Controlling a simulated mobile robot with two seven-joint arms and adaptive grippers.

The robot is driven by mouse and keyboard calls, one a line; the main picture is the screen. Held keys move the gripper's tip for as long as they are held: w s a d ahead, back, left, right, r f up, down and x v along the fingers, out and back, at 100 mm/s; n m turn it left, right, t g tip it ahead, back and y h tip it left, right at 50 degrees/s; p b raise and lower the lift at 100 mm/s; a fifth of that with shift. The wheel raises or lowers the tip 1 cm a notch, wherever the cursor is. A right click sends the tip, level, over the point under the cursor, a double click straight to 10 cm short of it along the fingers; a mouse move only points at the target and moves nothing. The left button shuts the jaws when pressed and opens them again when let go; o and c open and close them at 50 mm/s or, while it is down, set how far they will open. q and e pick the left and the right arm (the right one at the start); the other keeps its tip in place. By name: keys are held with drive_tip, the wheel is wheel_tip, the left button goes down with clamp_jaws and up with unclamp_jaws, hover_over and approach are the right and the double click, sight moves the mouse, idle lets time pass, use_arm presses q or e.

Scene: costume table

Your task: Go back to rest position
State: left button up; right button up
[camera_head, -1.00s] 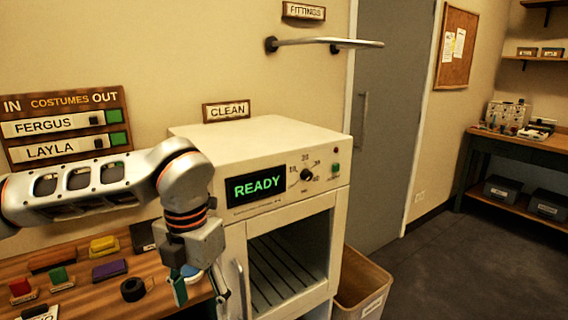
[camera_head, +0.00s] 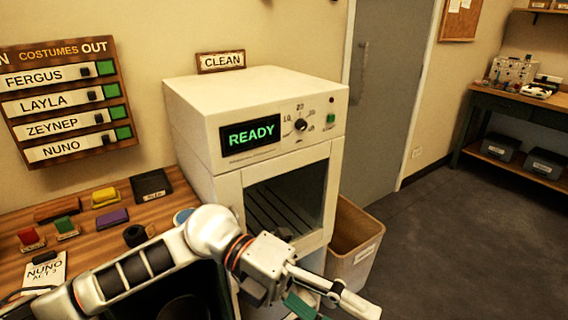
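My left arm comes in from the bottom left, low across the front of the cabinet. My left gripper (camera_head: 322,302) is at the bottom centre, pointing right and down, in front of the cabinet's lower part. My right gripper is not in view.
A white cabinet (camera_head: 190,120) reading READY stands at the centre, with a bin (camera_head: 362,258) at its right. Open floor lies right.

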use_arm(q)
drive_tip(key=w+a+r+n+t+h, duration=0.1)
drive_tip(key=w+r+n+t+h, duration=0.3)
drive_tip(key=w+n+t+h, duration=0.7)
drive_tip(key=w+a+f+n+t+y, duration=0.3)
drive_tip(key=a+f+n+t+y, duration=0.3)
drive_tip(key=n, duration=0.3)
drive_tip(key=w+a+f+n+t+y, duration=0.3)
drive_tip(key=a+f+n+t+y, duration=0.2)
drive_tip(key=f+n+t, duration=0.3)
drive_tip(key=s+a+f+n+g+y, duration=0.25)
drive_tip(key=a+f+n+y, duration=0.5)
drive_tip(key=f, duration=0.65)
drive_tip(key=s+a+f+n+g+y, duration=0.1)
drive_tip(key=s+a+f+g, duration=0.1)
drive_tip(key=s+a+f, duration=0.2)
drive_tip(key=s+a+f+n+g+y, duration=0.2)
drive_tip(key=s+a+f, duration=0.3)
drive_tip(key=s+f, duration=0.4)
wheel_tip(320, 180, down, 3)
drive_tip(key=shift+s+a, duration=0.15)
drive_tip(key=shift+a, duration=0.1)
drive_tip(key=shift+y, duration=0.25)
drive_tip(key=c, duration=0.8)
drive_tip(key=shift+s+a, duration=0.1)
